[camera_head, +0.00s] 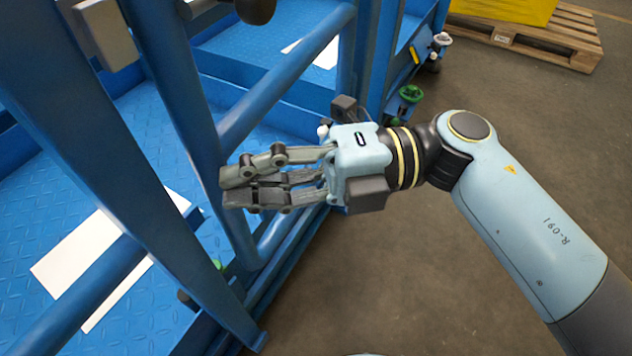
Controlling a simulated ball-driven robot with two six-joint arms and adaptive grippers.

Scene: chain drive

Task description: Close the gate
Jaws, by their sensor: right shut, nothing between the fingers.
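The gate is a blue tubular frame; which of the blue bars belong to it and which to the fixed structure I cannot fully tell. An upright blue bar (182,90) stands just behind my right gripper, with a slanted rail (285,80) joining it. My right gripper (226,188) comes in from the right and points left, its fingers shut and empty, in front of the upright bar. Whether the fingers touch the bar I cannot tell. My left gripper is not in view.
Blue textured floor plates (165,125) with a white sheet (85,265) lie behind the bars. Green-topped knob (410,93) sits at the structure's right edge. A wooden pallet (535,38) with a yellow load (505,8) stands at the upper right. Brown floor (400,290) is open in front.

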